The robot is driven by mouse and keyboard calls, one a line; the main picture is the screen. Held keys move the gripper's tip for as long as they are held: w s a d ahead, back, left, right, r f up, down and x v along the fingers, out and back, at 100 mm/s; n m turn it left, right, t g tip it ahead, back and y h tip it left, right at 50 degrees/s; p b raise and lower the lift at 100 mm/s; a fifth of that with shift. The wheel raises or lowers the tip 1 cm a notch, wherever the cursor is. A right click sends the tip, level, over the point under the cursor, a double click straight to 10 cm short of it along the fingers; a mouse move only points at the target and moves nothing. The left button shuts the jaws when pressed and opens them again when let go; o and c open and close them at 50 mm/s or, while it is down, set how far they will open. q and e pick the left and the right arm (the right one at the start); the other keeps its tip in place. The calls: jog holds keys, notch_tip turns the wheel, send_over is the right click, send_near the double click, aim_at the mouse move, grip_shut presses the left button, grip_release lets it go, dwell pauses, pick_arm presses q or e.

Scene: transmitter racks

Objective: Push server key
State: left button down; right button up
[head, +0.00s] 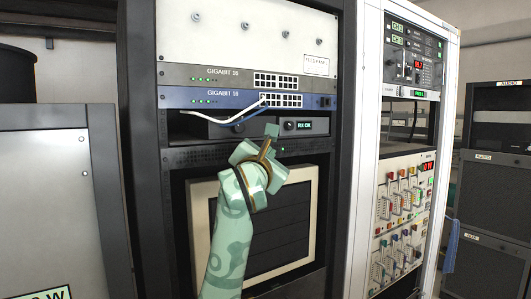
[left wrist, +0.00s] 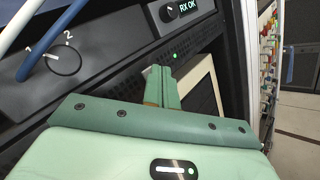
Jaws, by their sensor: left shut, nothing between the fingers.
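My left gripper (head: 270,134) is pale green, shut and empty, in front of the rack just below the dark unit (head: 303,126) with a small lit display. In the left wrist view its closed fingertips (left wrist: 161,76) point at a perforated dark panel (left wrist: 206,65), near a small green light (left wrist: 175,55). I cannot tell whether they touch the panel. A round dial (left wrist: 65,60) marked 1 and 2 is at the left there, and a knob (left wrist: 168,14) stands beside the lit display. I cannot tell which part is the server key. My right gripper is not in view.
A blue switch unit (head: 230,99) sits above, with white and blue cables (head: 192,126) hanging in front. A beige-framed panel (head: 203,225) is behind my arm. Another rack with colored knobs (head: 403,205) stands at the right, and a grey cabinet (head: 45,190) at the left.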

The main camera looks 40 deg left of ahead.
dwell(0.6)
pick_arm(q)
jog(key=shift+s+d, duration=0.15)
jog(key=shift+d, duration=0.3)
jog(key=shift+d, duration=0.1)
jog(key=shift+s+d+p, duration=0.35)
jog(key=shift+s+d, duration=0.05)
jog(key=shift+d, duration=0.5)
jog(key=shift+s+d+p, duration=0.35)
jog(key=shift+d, duration=0.5)
jog(key=shift+s+d+p, duration=0.35)
jog(key=shift+s+d, duration=0.05)
jog(key=shift+d, duration=0.5)
